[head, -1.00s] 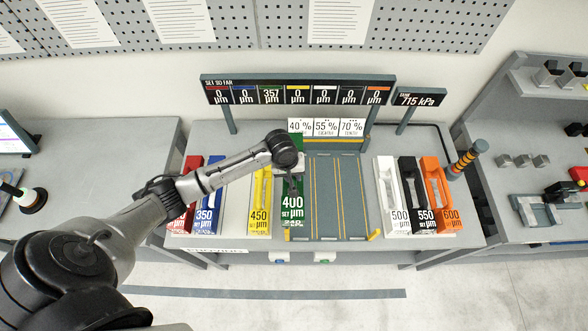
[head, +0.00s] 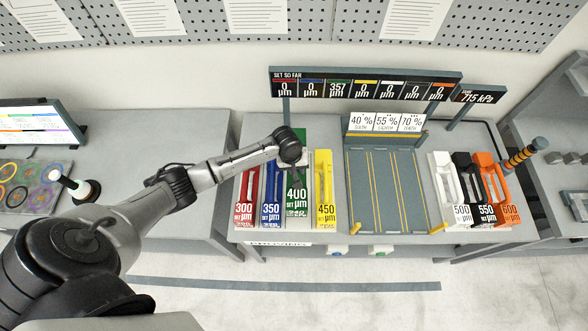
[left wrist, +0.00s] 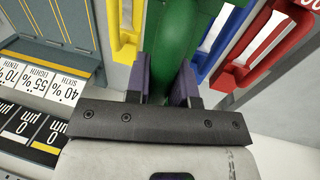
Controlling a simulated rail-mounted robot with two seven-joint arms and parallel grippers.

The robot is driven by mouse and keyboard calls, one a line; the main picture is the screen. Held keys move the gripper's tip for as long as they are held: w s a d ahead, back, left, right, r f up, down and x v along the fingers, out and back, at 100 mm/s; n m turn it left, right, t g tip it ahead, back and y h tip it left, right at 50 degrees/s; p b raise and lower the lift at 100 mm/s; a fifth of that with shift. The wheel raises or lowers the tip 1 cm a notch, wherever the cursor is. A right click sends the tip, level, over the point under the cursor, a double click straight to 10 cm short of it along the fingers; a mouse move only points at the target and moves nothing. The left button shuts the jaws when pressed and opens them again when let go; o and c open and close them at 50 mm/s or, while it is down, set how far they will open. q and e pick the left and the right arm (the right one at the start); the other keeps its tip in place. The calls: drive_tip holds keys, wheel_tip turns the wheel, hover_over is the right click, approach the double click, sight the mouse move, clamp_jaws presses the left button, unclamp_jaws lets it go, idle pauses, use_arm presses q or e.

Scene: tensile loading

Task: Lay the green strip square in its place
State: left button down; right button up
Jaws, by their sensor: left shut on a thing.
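The green strip (head: 297,214), marked 400 µm, is in the row between the blue strip (head: 271,212) and the yellow strip (head: 326,208). It looks about parallel to them. My left gripper (head: 292,166) is over its far half, shut on its handle. In the left wrist view the green handle (left wrist: 186,30) is between the two fingers (left wrist: 162,84). The arm's end hides part of the strip. I cannot tell whether the strip rests fully on the table or is slightly raised. My right gripper is not in view.
The red strip (head: 244,215) is left of the blue one. Right of the yellow strip is a grey bed (head: 384,195) with yellow lines, bare of strips. White, black and orange strips (head: 497,200) lie beyond it. A display board (head: 365,88) stands behind.

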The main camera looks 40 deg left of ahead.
use_arm(q)
drive_tip(key=shift+w+d+r, duration=0.15)
drive_tip(key=shift+w+d, duration=0.3)
drive_tip(key=shift+w, duration=0.1)
drive_tip(key=shift+s+a, duration=0.1)
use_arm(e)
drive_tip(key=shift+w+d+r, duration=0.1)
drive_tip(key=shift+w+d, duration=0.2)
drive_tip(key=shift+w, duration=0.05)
use_arm(q)
drive_tip(key=shift+r+p, duration=0.15)
drive_tip(key=shift+p, duration=0.4)
wheel_tip(320, 180, down, 16)
drive_tip(key=b, duration=0.9)
drive_tip(key=shift+r, duration=0.15)
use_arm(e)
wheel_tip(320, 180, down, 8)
use_arm(q)
drive_tip(key=shift+f, duration=0.35)
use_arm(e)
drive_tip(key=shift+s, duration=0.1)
